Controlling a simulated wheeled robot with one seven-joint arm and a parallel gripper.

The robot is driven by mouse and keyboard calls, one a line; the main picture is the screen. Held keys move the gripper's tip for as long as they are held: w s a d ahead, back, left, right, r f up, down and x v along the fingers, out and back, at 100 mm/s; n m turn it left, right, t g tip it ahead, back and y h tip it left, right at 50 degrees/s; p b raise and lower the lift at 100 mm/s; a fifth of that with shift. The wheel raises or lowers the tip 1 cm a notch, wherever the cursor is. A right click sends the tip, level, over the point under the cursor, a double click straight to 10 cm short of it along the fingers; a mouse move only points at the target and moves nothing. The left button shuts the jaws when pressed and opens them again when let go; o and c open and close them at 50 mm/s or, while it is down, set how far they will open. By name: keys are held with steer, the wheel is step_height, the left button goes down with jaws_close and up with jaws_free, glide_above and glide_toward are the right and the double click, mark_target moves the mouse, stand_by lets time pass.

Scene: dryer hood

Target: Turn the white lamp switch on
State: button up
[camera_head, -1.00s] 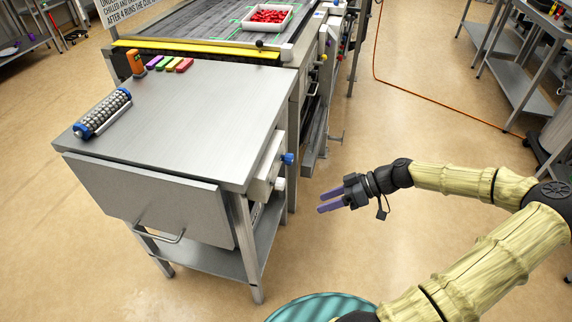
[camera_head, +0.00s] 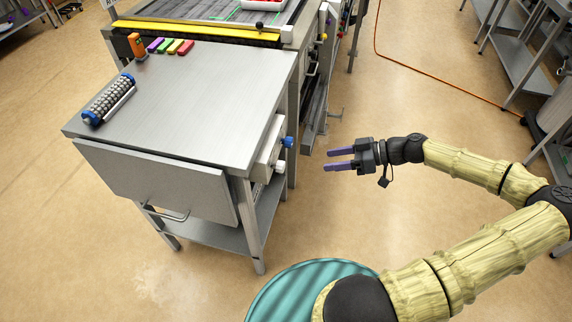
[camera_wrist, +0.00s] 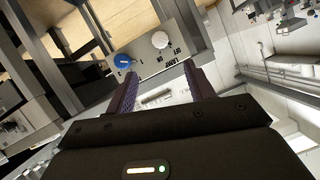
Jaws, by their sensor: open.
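The white lamp switch (camera_wrist: 160,40) is a round white knob on a grey panel, with lettering beside it, in the wrist view. In the head view the white knob (camera_head: 279,167) sits on the right side of the steel table, below a blue knob (camera_head: 288,142). The blue knob also shows in the wrist view (camera_wrist: 124,60). My gripper (camera_head: 326,160) is open and empty, to the right of the knobs and apart from them. Its two purple fingers (camera_wrist: 160,88) point toward the panel. The switch's exact setting is too small to tell.
The steel table (camera_head: 190,95) carries a roller (camera_head: 108,100) and several coloured blocks (camera_head: 170,46). A conveyor (camera_head: 215,10) stands behind.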

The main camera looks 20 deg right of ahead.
mark_target(284, 166)
steer(key=p+x, duration=0.1)
steer(key=x, duration=1.3)
steer(key=shift+w+a+f, duration=0.1)
steer(key=shift+a+f, duration=0.05)
steer(key=shift+a, duration=0.2)
steer(key=c, duration=1)
steer(key=shift+o, duration=0.2)
